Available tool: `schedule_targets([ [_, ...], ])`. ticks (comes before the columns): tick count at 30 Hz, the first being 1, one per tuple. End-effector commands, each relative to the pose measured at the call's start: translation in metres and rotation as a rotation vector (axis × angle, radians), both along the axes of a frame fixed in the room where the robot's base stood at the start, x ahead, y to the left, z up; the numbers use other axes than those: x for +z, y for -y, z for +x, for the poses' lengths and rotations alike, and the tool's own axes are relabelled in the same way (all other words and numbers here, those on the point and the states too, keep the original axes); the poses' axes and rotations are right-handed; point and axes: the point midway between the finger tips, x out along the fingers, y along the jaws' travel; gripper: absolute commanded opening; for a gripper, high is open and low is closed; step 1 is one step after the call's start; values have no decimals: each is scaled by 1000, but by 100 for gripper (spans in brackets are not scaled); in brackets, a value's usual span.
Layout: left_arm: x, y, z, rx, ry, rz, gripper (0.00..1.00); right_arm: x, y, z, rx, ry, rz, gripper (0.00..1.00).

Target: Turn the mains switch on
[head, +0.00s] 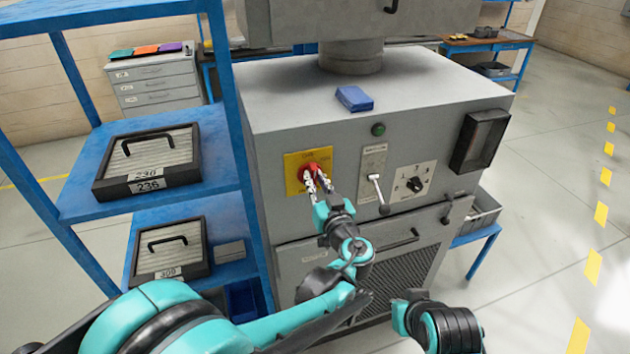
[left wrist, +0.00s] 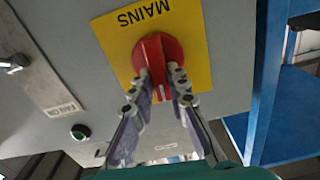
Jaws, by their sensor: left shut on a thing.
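The mains switch is a red rotary knob (head: 311,170) on a yellow plate (head: 294,186), on the front of a grey cabinet. In the left wrist view the red knob (left wrist: 157,52) sits on the yellow plate (left wrist: 205,62), which reads MAINS upside down in that picture. My left gripper (head: 316,183) is at the knob, and its fingers (left wrist: 162,82) are shut on the knob's grip from both sides. The fingers hide part of the grip. My right arm shows at the bottom of the head view, but its fingers cannot be seen.
Right of the plate are a lever (head: 378,195), a black selector dial (head: 415,185) and a green button (head: 378,129). A blue box (head: 354,98) lies on the cabinet top (head: 430,85). A blue shelf (head: 90,196) with black cases (head: 150,162) stands close on the left.

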Motion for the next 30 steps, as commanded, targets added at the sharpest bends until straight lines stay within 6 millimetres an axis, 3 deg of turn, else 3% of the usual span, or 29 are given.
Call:
schedule_targets([
  [30, -5, 8, 4, 3, -282, 872, 0, -16, 0, 0, 0, 0, 0, 0],
])
